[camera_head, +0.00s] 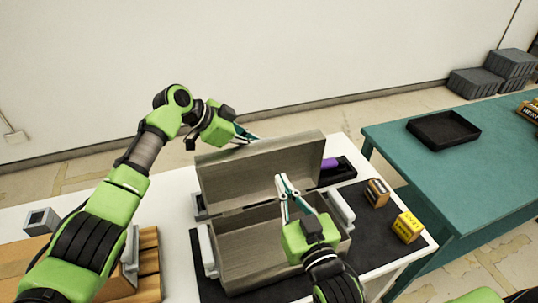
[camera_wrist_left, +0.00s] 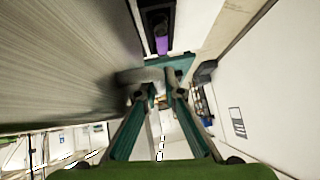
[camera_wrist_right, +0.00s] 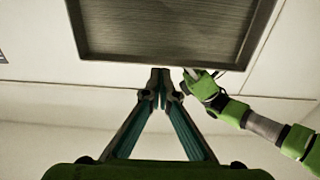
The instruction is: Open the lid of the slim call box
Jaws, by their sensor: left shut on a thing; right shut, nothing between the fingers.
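The slim call box (camera_head: 238,268) is a grey-brown case on the dark mat. Its lid (camera_head: 228,172) stands raised at the back, its inner face towards me and the box interior visible below. My left gripper (camera_head: 254,138) is behind the lid's top edge. In the left wrist view its fingers (camera_wrist_left: 156,80) are shut on what looks like the lid's edge; the lid (camera_wrist_left: 55,60) fills the left side. My right gripper (camera_head: 282,183) is shut and empty above the box opening, in front of the lid. The right wrist view shows its closed tips (camera_wrist_right: 160,75) below the lid's rimmed inner face (camera_wrist_right: 170,28).
A brown-and-grey block (camera_head: 377,192) and a yellow block (camera_head: 408,227) stand on the mat at right. A teal table (camera_head: 480,165) carries a black tray (camera_head: 443,131). Wooden slats lie at left.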

